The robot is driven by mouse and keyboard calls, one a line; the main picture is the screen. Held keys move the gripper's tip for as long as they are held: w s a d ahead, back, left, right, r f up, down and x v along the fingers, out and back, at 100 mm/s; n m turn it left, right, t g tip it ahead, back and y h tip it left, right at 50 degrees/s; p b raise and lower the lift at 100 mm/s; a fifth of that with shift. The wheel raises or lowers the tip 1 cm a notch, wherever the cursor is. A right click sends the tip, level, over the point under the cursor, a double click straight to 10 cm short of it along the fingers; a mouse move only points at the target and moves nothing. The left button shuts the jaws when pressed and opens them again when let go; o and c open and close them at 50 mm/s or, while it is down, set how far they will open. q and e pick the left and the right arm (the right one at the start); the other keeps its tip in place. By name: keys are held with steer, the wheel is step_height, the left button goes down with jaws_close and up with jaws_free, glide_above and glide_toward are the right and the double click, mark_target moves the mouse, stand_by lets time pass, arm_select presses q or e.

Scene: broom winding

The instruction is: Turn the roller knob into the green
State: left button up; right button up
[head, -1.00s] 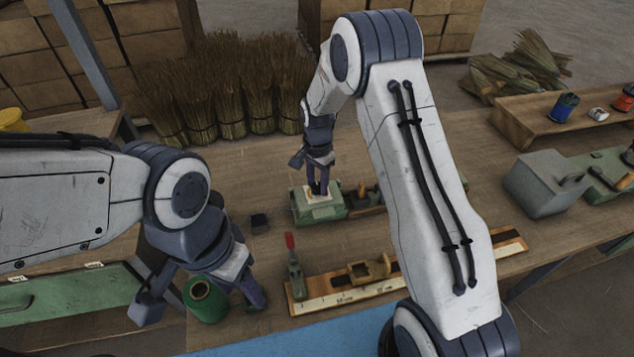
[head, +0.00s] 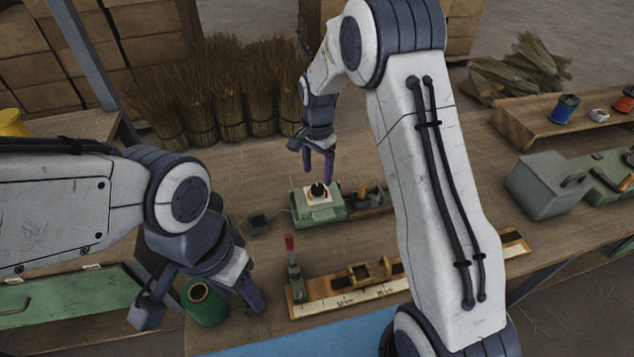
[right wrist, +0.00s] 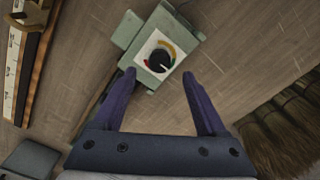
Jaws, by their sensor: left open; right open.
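The roller knob (head: 318,190) is a dark round knob on a white dial plate, on top of a green box (head: 330,212) on the bench. In the right wrist view, the knob (right wrist: 160,61) has a pale pointer line, and a coloured arc with orange, green and red curves around it. The pointer faces the lower right there; which colour it meets is too small to tell. My right gripper (head: 319,166) is open and empty, just above the knob and apart from it. My left gripper (head: 200,310) is open at the front left, its fingers on either side of a green spool in the picture.
The green spool (head: 205,302) stands at the bench's front left; contact with my left fingers is unclear. A ruled wooden board (head: 345,301) with a red-handled clamp (head: 292,265) lies in front of the box. A small dark block (head: 259,224) is left of it. Broom bundles (head: 235,95) stand behind.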

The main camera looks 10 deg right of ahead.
mark_target(316, 188)
step_height(316, 188, up, 5)
steer(key=shift+r, duration=0.15)
stand_by(0.4)
steer(key=s+a+r+n, duration=0.3)
steer(key=s+a+n, duration=0.15)
steer(key=s, duration=0.25)
steer(key=s+a+r+n, duration=0.3)
steer(key=s+a+n, duration=0.15)
steer(key=s, duration=0.35)
steer(key=s+a+n+y, duration=0.1)
steer(key=s+n, duration=0.8)
steer(key=s, duration=0.9)
steer(key=shift+a+f+n, duration=0.15)
steer(key=shift+f+n, duration=0.05)
steer(key=shift+n, duration=0.1)
steer(key=shift+w, duration=0.1)
